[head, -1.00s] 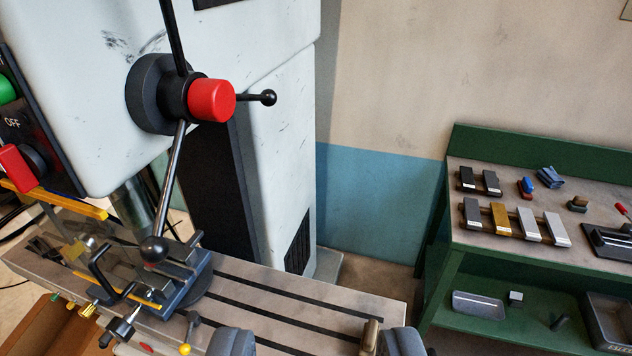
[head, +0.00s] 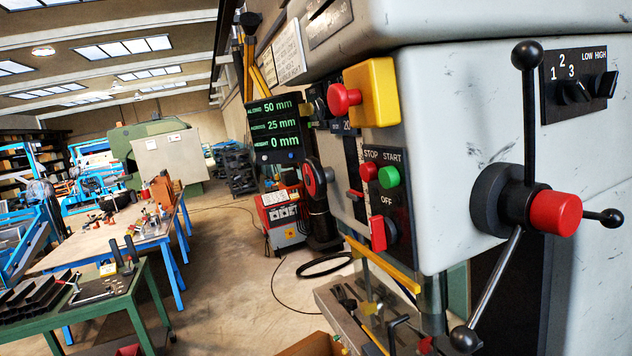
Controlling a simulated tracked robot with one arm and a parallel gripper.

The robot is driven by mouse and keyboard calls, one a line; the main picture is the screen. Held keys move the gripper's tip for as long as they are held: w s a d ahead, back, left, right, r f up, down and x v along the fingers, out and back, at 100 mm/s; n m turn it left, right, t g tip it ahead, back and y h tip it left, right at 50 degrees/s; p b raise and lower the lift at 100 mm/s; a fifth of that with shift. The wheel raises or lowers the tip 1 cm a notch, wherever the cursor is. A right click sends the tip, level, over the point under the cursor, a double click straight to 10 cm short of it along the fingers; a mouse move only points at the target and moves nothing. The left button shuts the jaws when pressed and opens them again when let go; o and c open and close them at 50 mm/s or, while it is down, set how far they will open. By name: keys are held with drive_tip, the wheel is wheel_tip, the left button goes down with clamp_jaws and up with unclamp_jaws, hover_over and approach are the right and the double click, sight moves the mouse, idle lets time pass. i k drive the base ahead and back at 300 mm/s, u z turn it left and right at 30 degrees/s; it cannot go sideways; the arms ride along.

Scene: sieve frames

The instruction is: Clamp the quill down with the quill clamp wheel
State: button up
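A dark round wheel with a red hub (head: 314,180) sticks out from the front of the grey machine head (head: 455,150), left of the stop and start panel. I cannot tell for sure that it is the quill clamp wheel. A grey steel cylinder (head: 433,306), which looks like the quill, hangs under the head and is partly hidden by the yellow bar. The feed lever hub with its red cap (head: 556,213) and ball-ended spokes is on the head's right side. My gripper is not in view now.
A readout (head: 275,130) shows 50, 25 and 0 mm. A yellow box with a red button (head: 371,92) and a yellow bar (head: 383,264) stick out near the head. The machine table (head: 345,310) lies below. Benches stand left; open floor (head: 225,260) lies between.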

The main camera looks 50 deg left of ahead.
sight(316, 176)
drive_tip(key=u, duration=2.4)
drive_tip(key=i, duration=1.35)
drive_tip(key=z, duration=2.4)
